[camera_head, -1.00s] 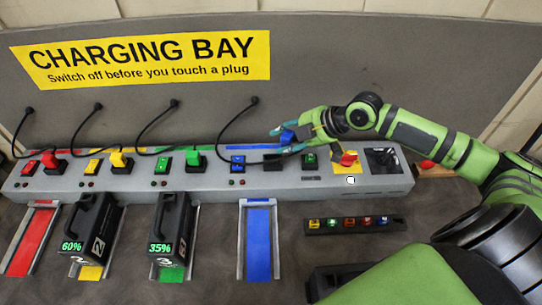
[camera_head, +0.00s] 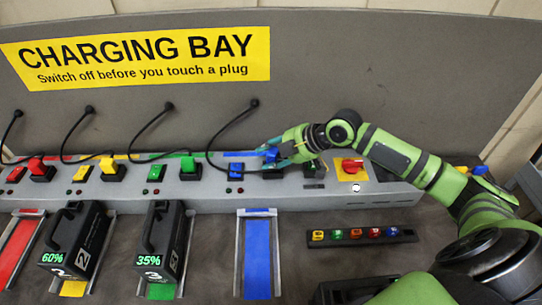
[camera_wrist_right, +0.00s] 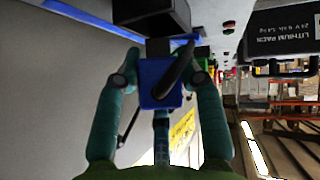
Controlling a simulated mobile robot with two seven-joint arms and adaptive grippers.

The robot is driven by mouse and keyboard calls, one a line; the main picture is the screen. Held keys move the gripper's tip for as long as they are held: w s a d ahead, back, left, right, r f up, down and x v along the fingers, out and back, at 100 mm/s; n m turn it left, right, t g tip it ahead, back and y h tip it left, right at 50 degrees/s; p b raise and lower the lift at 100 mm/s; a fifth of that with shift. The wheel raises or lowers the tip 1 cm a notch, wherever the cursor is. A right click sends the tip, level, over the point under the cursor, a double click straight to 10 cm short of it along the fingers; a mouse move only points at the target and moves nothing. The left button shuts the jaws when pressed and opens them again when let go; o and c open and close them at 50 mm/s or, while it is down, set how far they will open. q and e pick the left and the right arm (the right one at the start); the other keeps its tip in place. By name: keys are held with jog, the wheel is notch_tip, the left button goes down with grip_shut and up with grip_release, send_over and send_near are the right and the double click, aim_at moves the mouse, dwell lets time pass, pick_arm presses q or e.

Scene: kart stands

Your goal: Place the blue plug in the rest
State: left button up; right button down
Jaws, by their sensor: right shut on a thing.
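The blue plug (camera_head: 270,155) is held between the fingers of my right gripper (camera_head: 283,158), just above the charging bench. In the right wrist view the plug (camera_wrist_right: 160,84) sits between both fingers, its grey end pointing at a black block. My left gripper is not in view.
Red (camera_head: 40,171), yellow (camera_head: 110,170) and green (camera_head: 189,168) plugs stand along the bench. A red knob (camera_head: 352,166) is to the right.

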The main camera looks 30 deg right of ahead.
jog(key=shift+f+b, duration=0.3)
jog(key=shift+f, duration=0.35)
jog(key=c, duration=0.8)
grip_release()
jog(key=shift+s, duration=0.1)
jog(key=shift+r, duration=0.2)
jog(key=shift+r+p, duration=0.5)
jog(key=shift+r, duration=0.05)
jog(key=p+v, duration=0.1)
jog(key=v, duration=1.1)
jog(key=shift+f+p, duration=0.1)
jog(key=shift+p, duration=0.2)
